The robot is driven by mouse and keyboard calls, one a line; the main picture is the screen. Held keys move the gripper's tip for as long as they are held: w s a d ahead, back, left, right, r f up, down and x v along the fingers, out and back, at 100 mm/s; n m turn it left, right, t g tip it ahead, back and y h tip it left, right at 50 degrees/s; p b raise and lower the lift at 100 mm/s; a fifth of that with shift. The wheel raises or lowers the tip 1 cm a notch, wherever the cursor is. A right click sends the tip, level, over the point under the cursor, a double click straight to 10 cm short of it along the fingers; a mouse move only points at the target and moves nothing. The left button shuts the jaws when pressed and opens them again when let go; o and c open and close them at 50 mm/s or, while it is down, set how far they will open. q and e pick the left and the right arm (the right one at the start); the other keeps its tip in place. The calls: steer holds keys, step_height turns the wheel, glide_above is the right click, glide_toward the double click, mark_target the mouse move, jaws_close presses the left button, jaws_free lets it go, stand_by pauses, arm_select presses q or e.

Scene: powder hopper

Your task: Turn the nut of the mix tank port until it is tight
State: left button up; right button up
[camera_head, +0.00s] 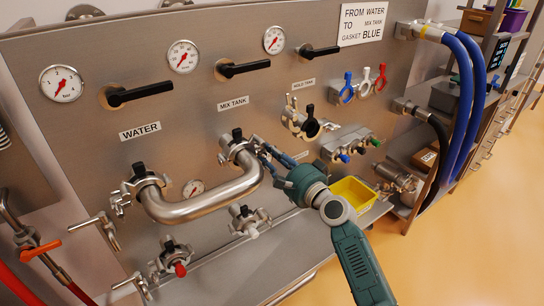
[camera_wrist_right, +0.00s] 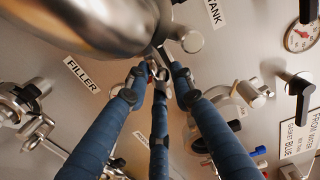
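The mix tank port (camera_head: 238,148) is on the steel panel under the "MIX TANK" label, with a clamp around the end of a bent steel pipe (camera_head: 205,206). My right gripper (camera_head: 264,150) reaches the right side of this clamp, its blue fingers pointing left. In the right wrist view its three fingers (camera_wrist_right: 159,76) converge beside the clamp's metal bolt (camera_wrist_right: 160,52). The nut is largely hidden between the fingertips, and I cannot tell whether they press on it. The pipe's other end joins the water port (camera_head: 140,180). My left gripper does not show.
Black-handled valves (camera_head: 245,68) and gauges line the panel above. Another clamp (camera_head: 300,122) sits at the hold tank port on the right. A capped port (camera_head: 247,220) is below the pipe. A yellow bin (camera_head: 352,194) and blue hoses (camera_head: 470,90) are on the right.

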steer(key=shift+r, duration=0.15)
jaws_close()
steer(key=m+p, duration=0.2)
steer(key=m, duration=0.1)
steer(key=m+p, duration=0.1)
steer(key=m, duration=0.1)
steer(key=shift+w+r, duration=0.1)
steer(key=shift+r, duration=0.25)
steer(key=shift+f+m+p, duration=0.1)
steer(key=shift+m+p, duration=0.6)
steer(key=shift+m, duration=0.5)
steer(key=shift+f, duration=0.1)
